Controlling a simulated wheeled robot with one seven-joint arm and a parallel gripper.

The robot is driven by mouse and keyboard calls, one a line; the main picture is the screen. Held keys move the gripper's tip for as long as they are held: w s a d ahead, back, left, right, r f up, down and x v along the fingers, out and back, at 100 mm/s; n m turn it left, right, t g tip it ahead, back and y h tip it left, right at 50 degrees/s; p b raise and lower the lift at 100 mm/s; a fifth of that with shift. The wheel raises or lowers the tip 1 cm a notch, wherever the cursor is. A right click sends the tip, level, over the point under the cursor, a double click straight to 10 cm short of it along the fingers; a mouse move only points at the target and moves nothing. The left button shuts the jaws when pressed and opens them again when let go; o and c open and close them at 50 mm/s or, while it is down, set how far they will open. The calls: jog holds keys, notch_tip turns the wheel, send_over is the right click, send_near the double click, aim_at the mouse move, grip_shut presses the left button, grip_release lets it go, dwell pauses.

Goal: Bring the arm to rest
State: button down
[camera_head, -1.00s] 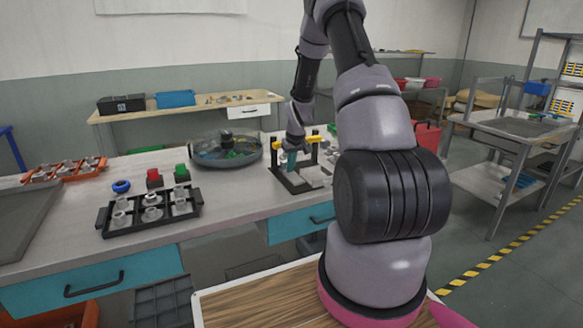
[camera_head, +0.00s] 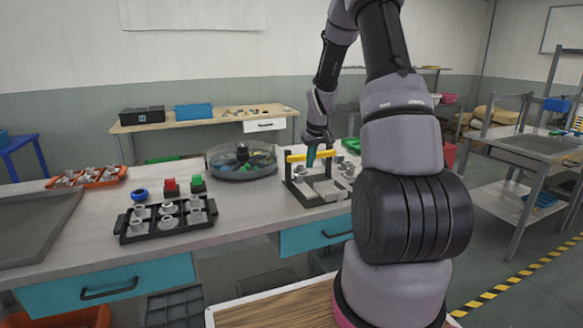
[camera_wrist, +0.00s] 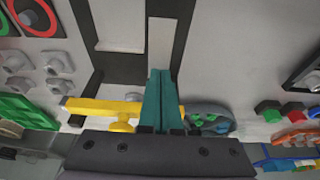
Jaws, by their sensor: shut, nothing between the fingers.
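My gripper (camera_head: 311,157) is above the bench, at the black stand with the yellow bar (camera_head: 297,157). Its teal fingers (camera_wrist: 159,98) are shut together with nothing between them in the wrist view. The yellow bar (camera_wrist: 95,106) lies close behind the fingers there. Whether the fingers touch the bar cannot be told. My arm reaches up and over from the right side of the head view, bent, with its wrist pointing down.
A black tray with metal parts (camera_head: 167,232), red (camera_head: 171,186) and green buttons (camera_head: 198,183) and a round tank (camera_head: 240,172) stand on the bench. An orange tray (camera_head: 88,179) is at left.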

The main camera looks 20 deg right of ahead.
jog(key=s+a+r+m+t, duration=0.1)
jog(key=s+a+r, duration=0.25)
jog(key=r, duration=0.25)
jog(key=s+a+r, duration=0.2)
jog(key=s+r, duration=0.2)
jog(key=r, duration=0.3)
jog(key=s+a+r+m+t, duration=0.1)
jog(key=s+a+r, duration=0.15)
jog(key=r, duration=0.35)
jog(key=s+a+r+m, duration=0.1)
jog(key=s+a+r, duration=0.1)
jog(key=s, duration=0.5)
jog(key=s+a+r+t+y, duration=0.1)
jog(key=s+a+r, duration=0.1)
jog(key=s+r, duration=0.2)
jog(key=s+a+r+m+t, duration=0.1)
jog(key=s+a+r, duration=0.2)
jog(key=s, duration=0.7)
jog(key=shift+s+r+m+y, duration=0.15)
jog(key=shift+s+m+y, duration=0.15)
jog(key=shift+s+y, duration=0.1)
